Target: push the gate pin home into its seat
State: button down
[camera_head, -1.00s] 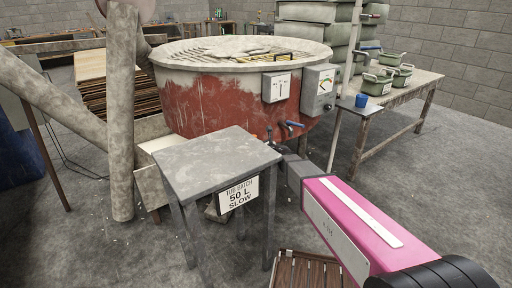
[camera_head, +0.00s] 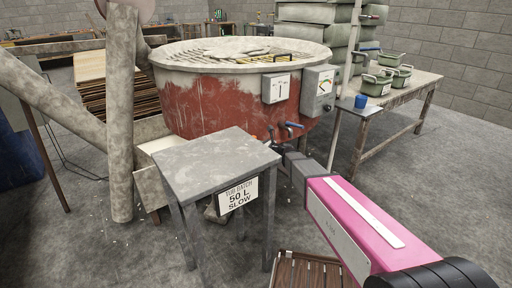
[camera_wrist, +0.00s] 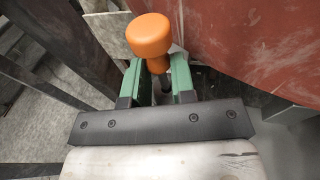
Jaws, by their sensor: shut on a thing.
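The gate pin (camera_wrist: 148,36) shows in the wrist view as a fat orange knob on a narrower orange stem, beside the red wall of the tub. My gripper (camera_wrist: 157,74) has green fingers on either side of the stem and is shut on the pin. The knob stands out past the fingertips. The pin's lower end and its seat are hidden, so I cannot tell how deep it sits. In the head view my gripper (camera_head: 275,143) is at the tub's lower front, small and partly hidden by my own arm.
The red tub (camera_head: 225,100) stands behind a grey stand (camera_head: 205,160) with a "TUB BATCH 50 L SLOW" sign (camera_head: 238,196). A blue-handled lever (camera_head: 292,125) is close to my gripper. A table (camera_head: 400,100) with green containers (camera_head: 378,84) is at right. Floor between is clear.

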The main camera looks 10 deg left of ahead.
jog(key=shift+f, duration=1.25)
jog(key=shift+r, duration=0.15)
jog(key=shift+d+r, duration=0.1)
jog(key=shift+r, duration=1.05)
